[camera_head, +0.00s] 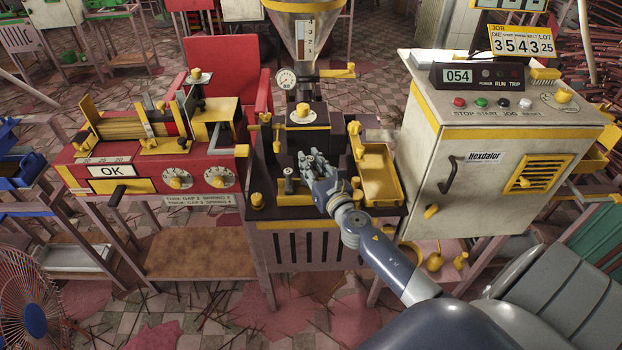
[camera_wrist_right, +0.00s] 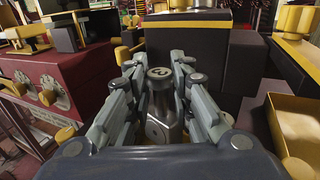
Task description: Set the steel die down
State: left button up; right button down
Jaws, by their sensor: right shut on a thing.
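In the wrist view the steel die (camera_wrist_right: 161,84), a grey upright cylinder with a round marked top, stands between the fingers of my right gripper (camera_wrist_right: 163,72). The gripper is shut on it. In the head view my right gripper (camera_head: 314,160) is over the front of the dark press bench, pointing away from me; its fingers largely hide the held piece there. A small grey upright metal piece (camera_head: 288,174) shows just left of the gripper, by a yellow tray (camera_head: 295,199) on the bench front. I cannot tell whether the held die touches anything below. My left gripper is out of view.
The extruder with its hopper (camera_head: 305,35) and gauge (camera_head: 286,78) rises behind the gripper. A yellow tray (camera_head: 380,172) is close on the right. The red gauge machine (camera_head: 150,180) stands left, the control cabinet (camera_head: 480,155) right. A yellow knob (camera_head: 257,200) is at the bench's left corner.

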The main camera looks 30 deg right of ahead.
jog(key=shift+f, duration=0.2)
jog(key=shift+f+b, duration=1.5)
jog(key=shift+f, duration=0.05)
jog(key=shift+f, duration=0.1)
jog(key=c, duration=1.4)
grip_release()
jog(key=shift+f, duration=0.1)
jog(key=shift+c, duration=0.2)
jog(key=shift+r, duration=0.2)
